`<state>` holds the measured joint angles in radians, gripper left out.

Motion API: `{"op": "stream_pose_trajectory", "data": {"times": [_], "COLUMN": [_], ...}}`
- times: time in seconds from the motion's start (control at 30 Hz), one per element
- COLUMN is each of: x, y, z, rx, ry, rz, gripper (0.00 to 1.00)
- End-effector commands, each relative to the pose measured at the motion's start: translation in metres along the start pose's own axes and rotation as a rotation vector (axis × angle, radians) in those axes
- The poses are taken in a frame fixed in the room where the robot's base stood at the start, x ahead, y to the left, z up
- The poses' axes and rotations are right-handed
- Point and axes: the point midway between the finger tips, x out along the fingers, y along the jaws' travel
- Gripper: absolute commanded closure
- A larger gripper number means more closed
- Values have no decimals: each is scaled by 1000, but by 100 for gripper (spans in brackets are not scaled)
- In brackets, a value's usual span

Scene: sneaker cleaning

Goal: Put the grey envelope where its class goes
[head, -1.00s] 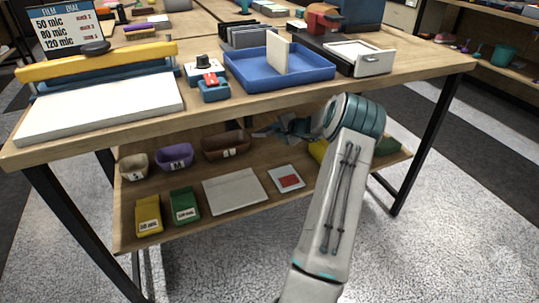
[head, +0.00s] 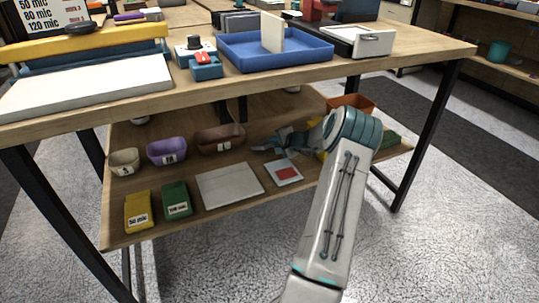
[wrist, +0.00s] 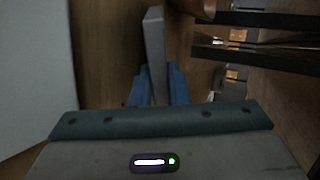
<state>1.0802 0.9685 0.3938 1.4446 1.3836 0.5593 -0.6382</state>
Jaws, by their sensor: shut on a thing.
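My gripper (wrist: 157,85) is shut on a thin grey slab, which I take to be the grey envelope (wrist: 155,45). It stands edge-on between the blue fingers in the wrist view. In the head view my gripper (head: 268,147) is over the lower shelf, just above and left of a white card with a red patch (head: 286,174). I cannot make out the envelope there. On the shelf are a beige bin (head: 124,162), a purple bin (head: 166,152) and a brown bin (head: 220,138), each with a label too small to read surely.
A pale flat pad (head: 229,185), a yellow packet (head: 138,212) and a green packet (head: 177,200) lie along the shelf front. An orange bin (head: 350,103) is behind my arm. The tabletop (head: 405,62) overhangs the shelf, with a blue tray (head: 240,62) on it.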

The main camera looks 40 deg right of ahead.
Motion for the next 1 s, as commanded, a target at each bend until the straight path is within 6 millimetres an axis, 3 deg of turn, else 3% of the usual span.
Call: {"op": "stream_pose_trajectory", "data": {"times": [0.27,0.3,0.33,0.67,1.0], "x": [0,0,0,-2,-41], "y": [0,0,0,0,1], "z": [0,0,0,0,-1], "rx": [0,0,0,0,0], "ry": [0,0,0,0,2], "rz": [0,0,0,0,0], "gripper": [100,80,71,71,71]}}
